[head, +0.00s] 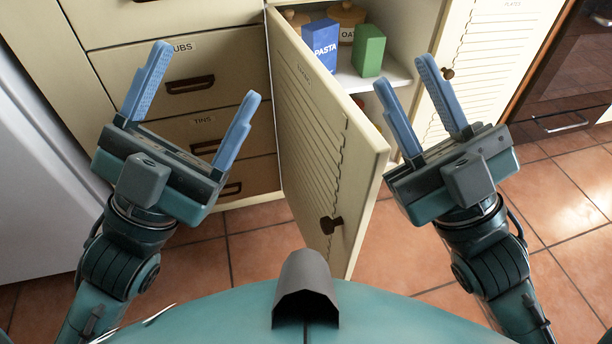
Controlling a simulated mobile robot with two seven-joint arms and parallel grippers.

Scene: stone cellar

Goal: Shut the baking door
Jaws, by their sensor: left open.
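The open cupboard door (318,140) stands in the middle of the head view, swung out toward me. It is cream, slatted, with a small label too blurred to read and a dark knob (331,224) near its lower free edge. My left gripper (205,75) is open and empty, left of the door in front of the drawers. My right gripper (404,75) is open, its fingers closer together, on the right side of the door in front of the open cupboard. Neither gripper visibly touches the door.
Inside the cupboard are a blue PASTA box (321,44), a green box (369,50) and jars (346,16). Labelled drawers (225,62) are at left, beside a white appliance (40,170). A closed slatted door (487,65) and dark oven (567,75) are at right. Tiled floor (560,200) is clear.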

